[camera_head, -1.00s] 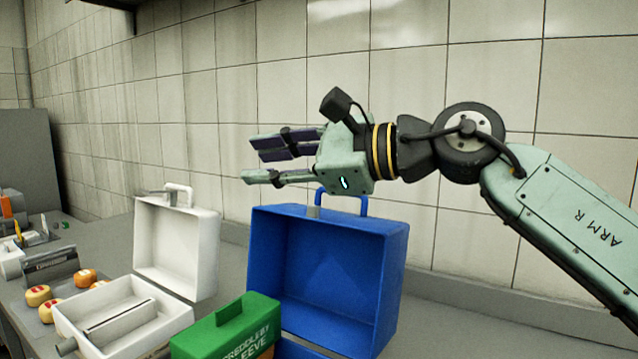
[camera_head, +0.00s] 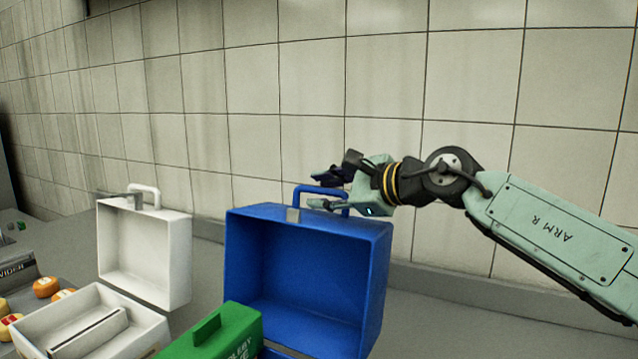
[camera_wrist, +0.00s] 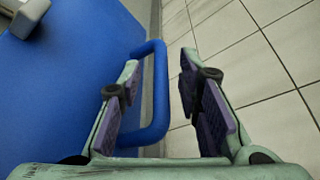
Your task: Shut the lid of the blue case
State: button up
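The blue case's lid (camera_head: 335,280) stands upright and open in the head view, its hollow inside facing me. The case's lower part is mostly hidden behind a green box and the frame edge. My gripper (camera_head: 318,188) is at the handle, with its fingers pointing left. In the wrist view, my gripper (camera_wrist: 158,65) is open, and the handle's outer bar (camera_wrist: 160,90) lies between the spread fingers. The left finger overlaps the handle loop; I cannot tell whether it touches.
The green box (camera_head: 215,335) stands in front of the blue lid. The tiled wall (camera_head: 300,120) is behind. The counter right of the blue case is clear.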

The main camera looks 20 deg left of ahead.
jog(key=shift+x, duration=0.8)
jog(key=shift+c, duration=0.4)
grip_shut()
